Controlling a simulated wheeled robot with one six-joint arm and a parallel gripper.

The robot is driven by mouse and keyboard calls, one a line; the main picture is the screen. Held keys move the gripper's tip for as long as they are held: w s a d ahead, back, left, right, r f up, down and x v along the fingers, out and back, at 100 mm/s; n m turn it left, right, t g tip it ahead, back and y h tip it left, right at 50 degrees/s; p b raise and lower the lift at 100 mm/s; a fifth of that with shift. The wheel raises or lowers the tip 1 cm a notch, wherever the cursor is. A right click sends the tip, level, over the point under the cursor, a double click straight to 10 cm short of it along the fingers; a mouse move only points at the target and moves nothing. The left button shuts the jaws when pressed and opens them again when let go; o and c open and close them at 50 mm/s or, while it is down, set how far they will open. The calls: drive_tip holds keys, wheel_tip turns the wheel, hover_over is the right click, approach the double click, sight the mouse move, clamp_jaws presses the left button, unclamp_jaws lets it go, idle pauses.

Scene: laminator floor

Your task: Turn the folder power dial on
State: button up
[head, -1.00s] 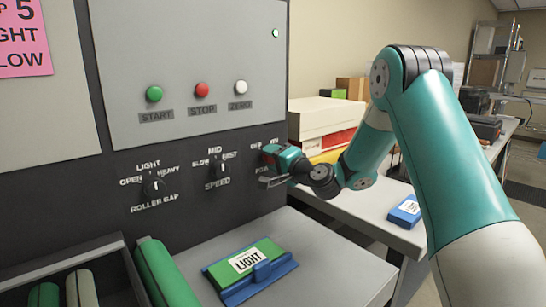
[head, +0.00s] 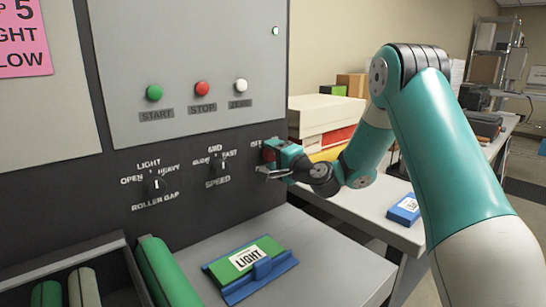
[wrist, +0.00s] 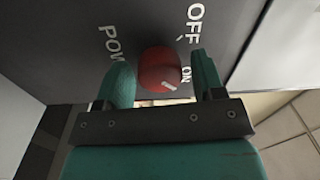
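The folder power dial is a red round knob (wrist: 160,70) with a white pointer mark, on the dark panel. In the wrist view, OFF is printed above right of it, ON at its lower right, and part of a POW... label at upper left. The mark lies on the lower right part of the knob, near ON; I cannot tell its exact setting. My gripper (wrist: 162,80) is open with one finger on each side of the knob. The left finger appears close to it; a small gap shows at the right. In the head view my gripper (head: 266,161) mostly hides the dial.
Left of it are the speed dial (head: 218,163) and roller gap dial (head: 155,186). Above are green START (head: 154,93), red STOP (head: 202,88) and white ZERO (head: 240,86) buttons. Boxes (head: 325,115) stand behind my arm.

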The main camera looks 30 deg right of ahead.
drive_tip(key=shift+o, duration=0.2)
drive_tip(key=shift+s+f, duration=0.1)
drive_tip(key=s+d+b, duration=0.3)
drive_tip(key=s+b, duration=0.5)
drive_tip(key=s, duration=0.9)
drive_tip(key=shift+d+f+b, duration=0.15)
drive_tip(key=shift+f+b, duration=0.1)
drive_tip(key=shift+b, duration=0.15)
